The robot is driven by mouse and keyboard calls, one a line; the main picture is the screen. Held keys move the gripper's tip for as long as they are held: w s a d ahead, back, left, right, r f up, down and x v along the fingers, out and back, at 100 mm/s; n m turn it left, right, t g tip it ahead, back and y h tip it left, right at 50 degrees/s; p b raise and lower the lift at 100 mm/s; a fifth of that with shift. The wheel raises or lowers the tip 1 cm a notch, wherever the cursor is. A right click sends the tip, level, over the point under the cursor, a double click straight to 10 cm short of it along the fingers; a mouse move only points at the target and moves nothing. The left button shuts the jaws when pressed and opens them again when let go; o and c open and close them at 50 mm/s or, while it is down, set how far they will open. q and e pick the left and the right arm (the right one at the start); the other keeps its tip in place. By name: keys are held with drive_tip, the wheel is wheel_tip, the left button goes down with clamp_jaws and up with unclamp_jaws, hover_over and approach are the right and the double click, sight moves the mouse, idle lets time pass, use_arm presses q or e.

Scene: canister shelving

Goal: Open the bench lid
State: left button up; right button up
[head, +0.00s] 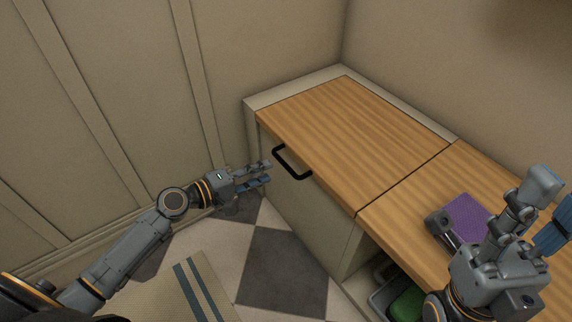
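The bench lid (345,130) is a flat wooden panel on the bench in the middle of the head view, and it lies closed. A black bar handle (293,164) is on its front edge, toward the left end. My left gripper (268,173) is just left of the handle with its fingers apart, pointing toward it. It looks empty and does not appear to be around the bar. My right gripper (556,198) is above the right part of the bench, fingers apart and empty.
A second wooden panel (410,222) continues right of a seam. On it lie a purple item (467,214) and a grey object (440,224), partly hidden by my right gripper. A green item (406,304) sits in the open space below. Walls close in behind and left; a striped rug (205,285) lies on the checkered floor.

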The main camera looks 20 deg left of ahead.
sight(285, 163)
use_arm(q)
drive_tip(key=x, duration=0.7)
drive_tip(key=shift+w+d+f+b, duration=0.1)
drive_tip(key=shift+w+d+b, duration=0.05)
drive_tip(key=shift+w+b, duration=0.2)
drive_tip(key=shift+c, duration=0.4)
clamp_jaws()
